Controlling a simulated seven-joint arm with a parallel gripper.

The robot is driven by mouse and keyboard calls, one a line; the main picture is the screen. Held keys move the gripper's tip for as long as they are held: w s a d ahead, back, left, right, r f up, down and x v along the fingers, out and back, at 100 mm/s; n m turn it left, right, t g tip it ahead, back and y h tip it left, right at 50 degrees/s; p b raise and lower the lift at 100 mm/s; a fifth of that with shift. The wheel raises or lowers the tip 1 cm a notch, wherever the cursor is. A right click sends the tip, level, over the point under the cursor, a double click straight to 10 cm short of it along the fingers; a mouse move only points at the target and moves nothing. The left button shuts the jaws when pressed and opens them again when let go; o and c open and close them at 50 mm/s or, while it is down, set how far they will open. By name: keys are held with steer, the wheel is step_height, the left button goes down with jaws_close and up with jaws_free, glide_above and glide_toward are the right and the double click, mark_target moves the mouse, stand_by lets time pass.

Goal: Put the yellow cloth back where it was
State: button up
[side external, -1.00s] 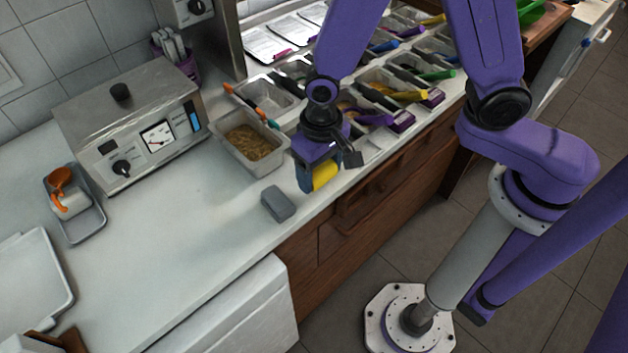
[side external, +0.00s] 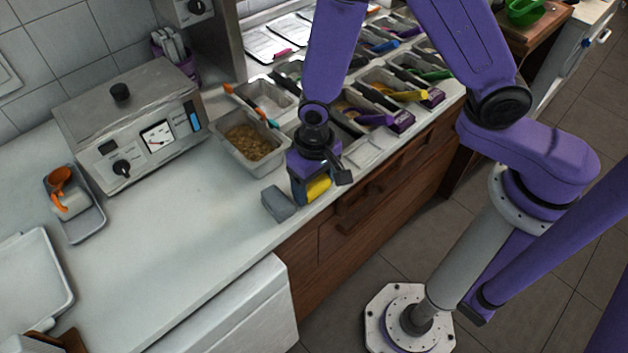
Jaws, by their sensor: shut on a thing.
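The yellow cloth (side external: 318,188) shows as a small yellow patch between the fingers of my gripper (side external: 308,192). My gripper is shut on it, pointing down, low over the front edge of the counter. Most of the cloth is hidden by the fingers. A grey block (side external: 278,204) lies on the counter just left of the gripper. I cannot tell whether the cloth touches the counter.
A metal pan of brown topping (side external: 222,146) sits behind and left of my gripper. Rows of topping bins with coloured scoops (side external: 402,92) stand to the right. A steel machine (side external: 128,125) stands at the back left.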

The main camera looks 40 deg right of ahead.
steer(key=o, duration=0.7)
step_height(320, 180, up, 12)
steer(key=shift+r, duration=0.1)
stand_by(0.3)
steer(key=s+d+r+n, duration=0.2)
steer(key=s+d+n, duration=0.2)
steer(key=s+d, duration=0.1)
steer(key=s+d+r+n, duration=0.2)
steer(key=s+d+n, duration=0.2)
steer(key=s+d, duration=0.1)
steer(key=s+d+r+n, duration=0.2)
steer(key=s+d+n, duration=0.2)
steer(key=s+d, duration=0.2)
steer(key=shift+s+d+r+n, duration=0.1)
steer(key=shift+d+r+n, duration=0.2)
steer(key=shift+d+r, duration=0.1)
